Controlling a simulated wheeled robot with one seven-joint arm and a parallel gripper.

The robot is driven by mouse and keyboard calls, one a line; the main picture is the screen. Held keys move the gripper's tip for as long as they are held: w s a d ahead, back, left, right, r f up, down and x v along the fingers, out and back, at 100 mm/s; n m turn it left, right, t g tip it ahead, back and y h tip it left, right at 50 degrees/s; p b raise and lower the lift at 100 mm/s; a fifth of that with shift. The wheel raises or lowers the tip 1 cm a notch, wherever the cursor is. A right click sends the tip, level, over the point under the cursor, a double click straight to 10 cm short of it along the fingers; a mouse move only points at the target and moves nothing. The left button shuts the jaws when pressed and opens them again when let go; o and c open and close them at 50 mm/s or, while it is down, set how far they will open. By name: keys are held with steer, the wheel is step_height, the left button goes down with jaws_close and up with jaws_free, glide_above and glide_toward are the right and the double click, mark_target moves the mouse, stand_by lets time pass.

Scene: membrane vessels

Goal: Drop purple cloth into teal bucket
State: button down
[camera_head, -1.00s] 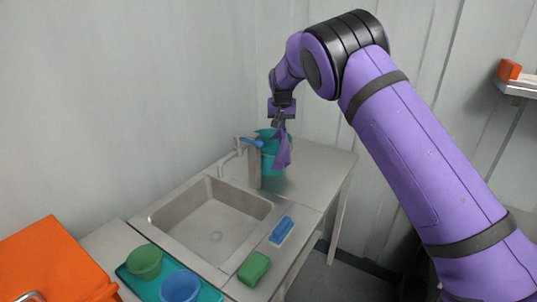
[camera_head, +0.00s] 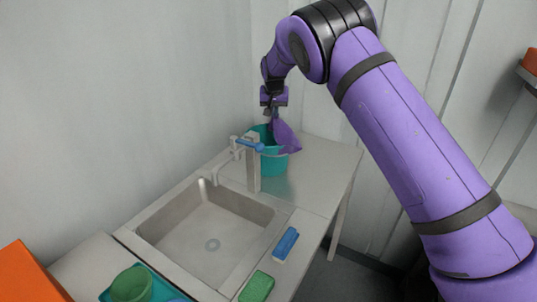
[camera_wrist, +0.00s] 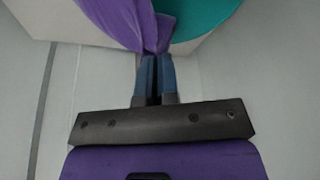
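The purple cloth (camera_head: 285,137) hangs from my gripper (camera_head: 270,116) at the teal bucket's mouth, draped toward the right over the rim. In the wrist view my gripper (camera_wrist: 156,60) is shut on the cloth (camera_wrist: 125,22), its blue fingers close together with cloth bunched at the tips. The teal bucket (camera_head: 270,165) stands on the counter behind the sink. In the wrist view part of the bucket (camera_wrist: 205,15) shows at the top right. The cloth hides part of the bucket's rim, and the bucket's inside is mostly hidden.
A faucet (camera_head: 252,170) with a blue handle stands just in front of the bucket, beside the sink (camera_head: 205,235). A blue brush (camera_head: 286,243) and green sponge (camera_head: 257,287) lie on the counter's right side. The counter right of the bucket is clear.

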steer(key=shift+f, duration=2.05)
jaws_free()
steer(key=shift+r, duration=0.1)
steer(key=shift+s+r+g, duration=0.2)
steer(key=shift+r+g, duration=0.15)
steer(key=shift+r, duration=0.6)
steer(key=shift+s+r+g, duration=0.2)
steer(key=shift+r+g, duration=0.2)
steer(key=shift+r, duration=0.6)
steer(key=shift+s+r+g, duration=0.2)
steer(key=shift+r+g, duration=0.15)
steer(key=shift+r, duration=0.6)
steer(key=shift+r, duration=0.1)
step_height(320, 180, up, 10)
steer(key=s, duration=0.1)
steer(key=shift+s+r, duration=0.2)
steer(key=shift+s, duration=0.1)
steer(key=shift+r, duration=0.1)
